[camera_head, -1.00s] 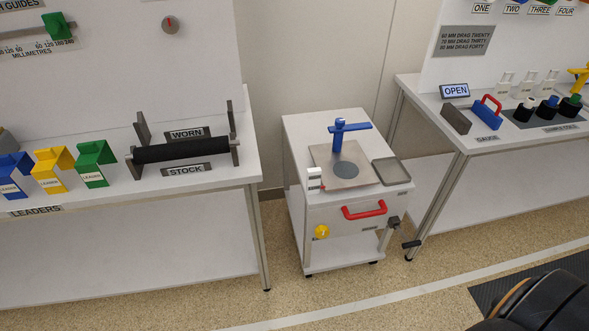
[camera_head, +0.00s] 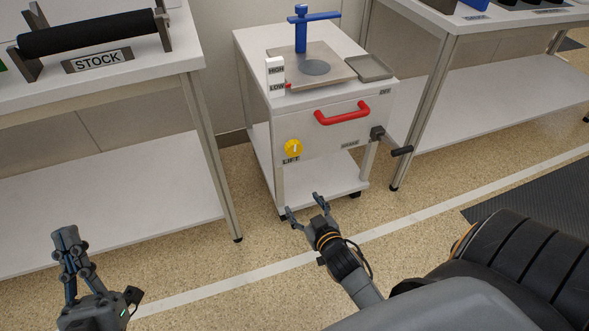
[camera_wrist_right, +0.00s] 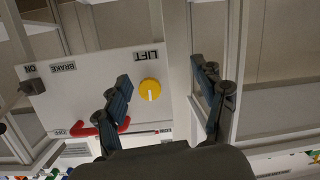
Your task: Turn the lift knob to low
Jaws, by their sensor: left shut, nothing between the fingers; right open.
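The yellow lift knob (camera_head: 293,148) is on the front panel of the white cart, above the LIFT label (camera_head: 291,160). Its white pointer mark looks near vertical. A HIGH/LOW scale (camera_head: 275,76) stands above it with a red marker (camera_head: 288,86) by LOW. In the right wrist view the knob (camera_wrist_right: 150,89) shows between the fingers' lines, beyond them. My right gripper (camera_head: 305,206) is open and empty, below and in front of the knob, apart from it. My left gripper (camera_head: 66,240) is shut and empty at the lower left, over the floor.
The cart carries a red handle (camera_head: 343,113), a dark crank (camera_head: 392,141) at its right and a blue post (camera_head: 301,30) on a plate. A bench with a black roller (camera_head: 88,33) stands left, another bench (camera_head: 485,17) right. Floor before the cart is open.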

